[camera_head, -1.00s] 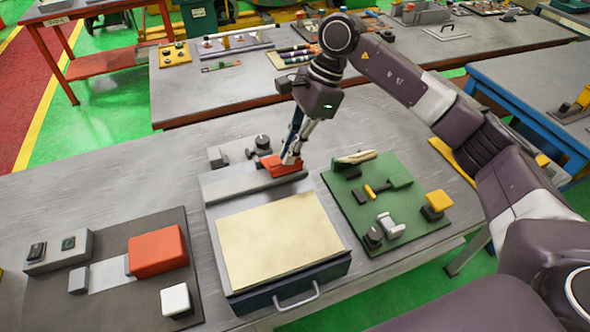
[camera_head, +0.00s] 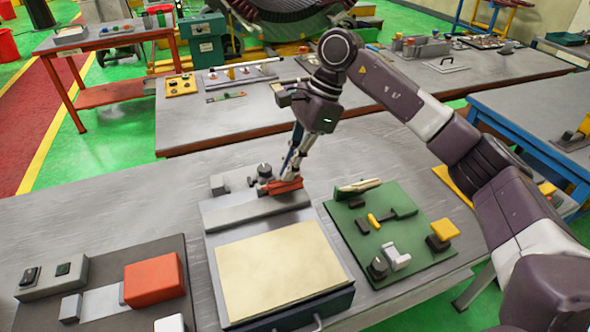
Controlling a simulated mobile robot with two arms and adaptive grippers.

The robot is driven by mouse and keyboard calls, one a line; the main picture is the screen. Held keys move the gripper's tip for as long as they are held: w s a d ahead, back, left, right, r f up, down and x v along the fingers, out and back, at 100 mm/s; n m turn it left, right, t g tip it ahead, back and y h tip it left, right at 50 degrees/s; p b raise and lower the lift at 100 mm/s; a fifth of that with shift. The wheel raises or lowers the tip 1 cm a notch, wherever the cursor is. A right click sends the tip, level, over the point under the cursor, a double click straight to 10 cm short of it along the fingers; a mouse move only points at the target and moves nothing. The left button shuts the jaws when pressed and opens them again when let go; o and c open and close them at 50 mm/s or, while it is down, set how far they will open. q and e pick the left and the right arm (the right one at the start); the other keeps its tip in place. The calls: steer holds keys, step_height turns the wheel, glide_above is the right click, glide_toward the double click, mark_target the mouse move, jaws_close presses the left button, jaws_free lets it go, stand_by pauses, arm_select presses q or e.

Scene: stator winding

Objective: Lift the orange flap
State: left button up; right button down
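The orange flap (camera_head: 283,187) is at the back of the grey panel unit (camera_head: 240,212), behind a pale sheet. My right gripper (camera_head: 290,177) points down at the flap, with its fingertips at the flap's upper side. They overlap it in the picture. The fingers look close together, but I cannot tell whether they grip the flap or only touch it. They partly hide the flap. My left gripper is out of view.
A dark board at left holds an orange block (camera_head: 153,280) and a grey switch box (camera_head: 50,278). A green board (camera_head: 390,240) with small parts lies right of the panel unit. A black knob (camera_head: 264,170) stands just behind the flap. Bare table lies at the far left.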

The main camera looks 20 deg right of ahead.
steer(key=c, duration=2.4)
jaws_free()
steer(key=shift+w+d+f, duration=0.1)
steer(key=shift+w+f, duration=0.55)
steer(key=shift+f, duration=0.25)
steer(key=o, duration=0.8)
steer(key=shift+w+f, duration=0.35)
steer(key=shift+w, duration=0.5)
steer(key=shift+o, duration=1.2)
steer(key=shift+w+a, duration=0.2)
steer(key=shift+a, duration=0.05)
steer(key=shift+s+r, duration=0.15)
steer(key=shift+c, duration=0.2)
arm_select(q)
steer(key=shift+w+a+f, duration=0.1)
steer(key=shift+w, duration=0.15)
arm_select(e)
steer(key=shift+d, duration=0.1)
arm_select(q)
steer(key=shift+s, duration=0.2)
arm_select(e)
steer(key=shift+r, duration=0.15)
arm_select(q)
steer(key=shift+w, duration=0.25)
arm_select(e)
steer(key=v, duration=1.2)
steer(key=shift+s, duration=0.15)
